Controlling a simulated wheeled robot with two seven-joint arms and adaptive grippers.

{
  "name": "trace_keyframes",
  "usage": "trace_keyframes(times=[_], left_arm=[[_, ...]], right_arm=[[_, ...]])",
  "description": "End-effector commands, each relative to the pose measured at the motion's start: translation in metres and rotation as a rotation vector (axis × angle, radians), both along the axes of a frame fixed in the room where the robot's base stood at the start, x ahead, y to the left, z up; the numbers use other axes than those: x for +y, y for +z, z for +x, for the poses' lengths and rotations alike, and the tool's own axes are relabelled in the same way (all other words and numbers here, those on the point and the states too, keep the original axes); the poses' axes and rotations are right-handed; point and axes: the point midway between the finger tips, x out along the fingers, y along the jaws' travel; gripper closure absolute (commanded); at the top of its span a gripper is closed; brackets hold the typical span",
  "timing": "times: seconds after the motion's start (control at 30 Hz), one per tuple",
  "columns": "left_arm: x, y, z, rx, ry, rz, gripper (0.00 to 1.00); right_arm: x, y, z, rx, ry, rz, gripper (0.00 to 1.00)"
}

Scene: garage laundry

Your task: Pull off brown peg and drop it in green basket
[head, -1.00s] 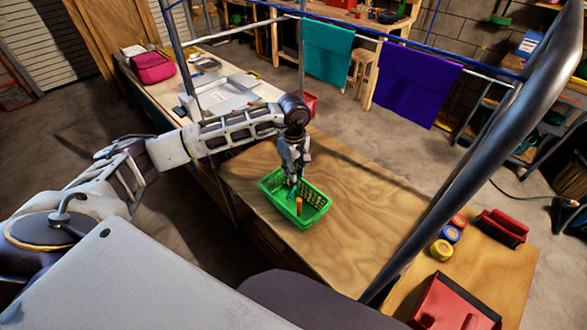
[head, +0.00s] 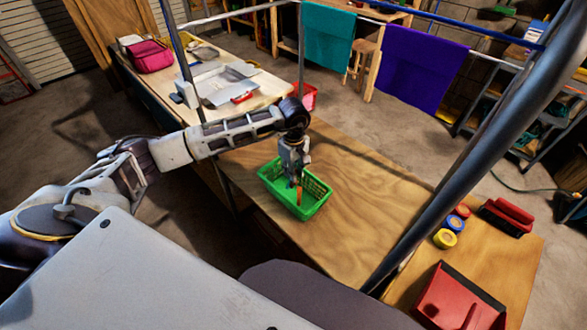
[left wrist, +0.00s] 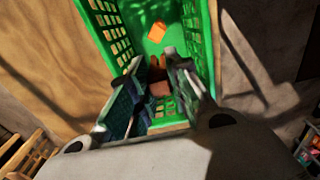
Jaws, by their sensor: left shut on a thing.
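The green basket (head: 318,204) stands on the wooden table below my left gripper (head: 293,176). The gripper points down into the basket and its fingers are between the basket walls. In the left wrist view my left gripper (left wrist: 157,78) is shut on a small brown peg (left wrist: 159,88), partly hidden by the fingers. An orange peg (left wrist: 157,31) is in the green basket (left wrist: 203,45), apart from the fingers; it also shows in the head view (head: 299,196). A teal cloth (head: 327,38) and a purple cloth (head: 414,66) hang on a rail behind. My right gripper is out of view.
The wooden table (head: 362,190) is clear to the right of the basket. Rolls of tape (head: 445,238), a red brush (head: 507,217) and a red dustpan (head: 455,300) lie at the right. Dark frame posts (head: 440,205) rise around the table.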

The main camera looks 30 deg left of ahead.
Motion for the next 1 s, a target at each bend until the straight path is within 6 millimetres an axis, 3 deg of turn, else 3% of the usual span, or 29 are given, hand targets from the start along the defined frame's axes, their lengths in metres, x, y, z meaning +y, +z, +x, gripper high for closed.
trace_keyframes(times=[0.47,1.0], left_arm=[[0.0,-0.031,0.0,0.001,0.001,0.0,1.0],[0.0,-0.055,0.0,0.0,0.001,0.0,1.0]], right_arm=[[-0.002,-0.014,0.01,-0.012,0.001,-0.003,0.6],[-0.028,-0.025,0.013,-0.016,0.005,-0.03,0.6]])
